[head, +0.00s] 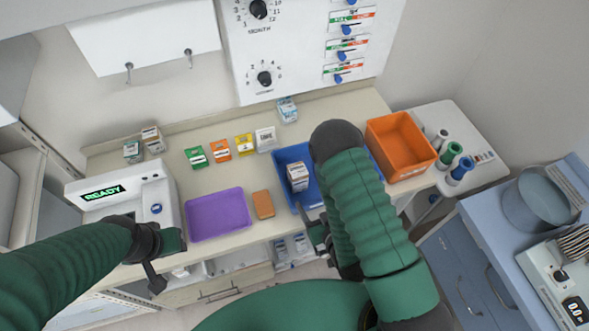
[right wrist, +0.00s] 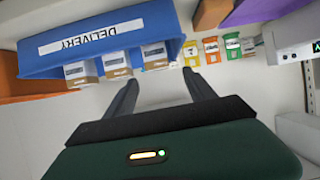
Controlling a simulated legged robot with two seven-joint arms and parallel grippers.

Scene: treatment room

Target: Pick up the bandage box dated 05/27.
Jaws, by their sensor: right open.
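The blue tray (head: 280,158) stands on the counter and holds a small white and brown box (head: 298,172); my right arm covers part of it. In the right wrist view, which looks upside down, the blue wall (right wrist: 110,38) reads DELIVERY, and three similar boxes show along its edge: a left one (right wrist: 80,72), a middle one (right wrist: 116,64) and a right one (right wrist: 153,55). No date is legible. My right gripper (head: 316,236) is at the tray's near side, open and empty, apart from the boxes. My left gripper (head: 158,272) hangs before the machine; its jaws are unclear.
Green (head: 195,156), orange (head: 220,150), yellow (head: 244,145) and white boxes (head: 266,139) stand in a row. A purple tray (head: 217,214) and brown block (head: 263,205) lie nearer. An orange bin (head: 401,145) is right of the blue tray; a READY machine (head: 120,192) is left.

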